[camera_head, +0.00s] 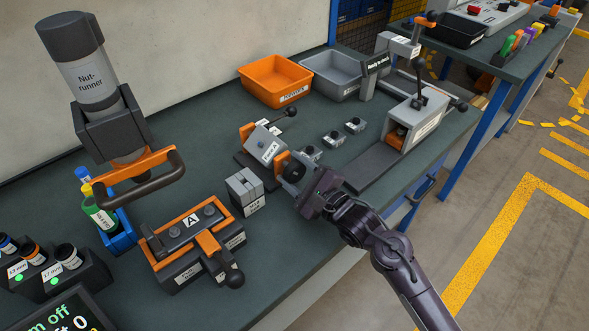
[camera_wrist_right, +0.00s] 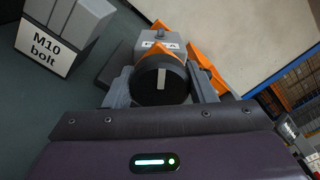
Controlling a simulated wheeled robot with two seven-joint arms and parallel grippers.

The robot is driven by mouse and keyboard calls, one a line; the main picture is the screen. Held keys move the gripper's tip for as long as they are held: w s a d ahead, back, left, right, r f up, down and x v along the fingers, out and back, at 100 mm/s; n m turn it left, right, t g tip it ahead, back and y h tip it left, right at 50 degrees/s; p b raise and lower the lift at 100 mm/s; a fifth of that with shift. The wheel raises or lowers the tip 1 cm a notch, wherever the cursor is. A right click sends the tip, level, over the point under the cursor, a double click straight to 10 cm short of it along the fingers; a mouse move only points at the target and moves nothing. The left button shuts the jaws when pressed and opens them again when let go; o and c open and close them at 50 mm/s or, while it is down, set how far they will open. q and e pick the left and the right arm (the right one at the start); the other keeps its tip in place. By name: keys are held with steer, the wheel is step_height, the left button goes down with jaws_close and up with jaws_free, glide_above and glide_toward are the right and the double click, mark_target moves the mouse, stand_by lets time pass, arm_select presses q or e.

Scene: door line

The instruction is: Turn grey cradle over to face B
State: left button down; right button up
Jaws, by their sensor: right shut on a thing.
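The grey cradle (camera_head: 264,145) sits tilted between orange brackets on a dark base in the middle of the bench. Its white label is too small to read surely. A black round knob (camera_head: 291,164) is on its near right side. My right gripper (camera_head: 296,173) is shut on this knob. In the right wrist view the knob (camera_wrist_right: 160,82), with a pale line on its face, sits between the two grey fingers, and the cradle (camera_wrist_right: 158,38) shows behind it. My left gripper is not in view.
A grey M10 bolt block (camera_head: 245,190) stands left of the gripper. An orange-and-dark fixture marked A (camera_head: 192,243) lies nearer. A nut-runner (camera_head: 90,80) hangs at left. A black-ball lever (camera_head: 291,112) stands behind the cradle. Orange (camera_head: 273,84) and grey (camera_head: 333,72) bins are at the back.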

steer(key=n+p, duration=0.3)
steer(key=shift+r, duration=0.1)
steer(key=shift+n+p, duration=0.9)
steer(key=shift+n, duration=0.8)
steer(key=shift+f, duration=0.2)
steer(key=o, duration=1)
steer(key=shift+c, duration=0.2)
steer(key=v, duration=0.7)
steer(key=shift+s+d, duration=0.2)
steer(key=shift+s, duration=0.15)
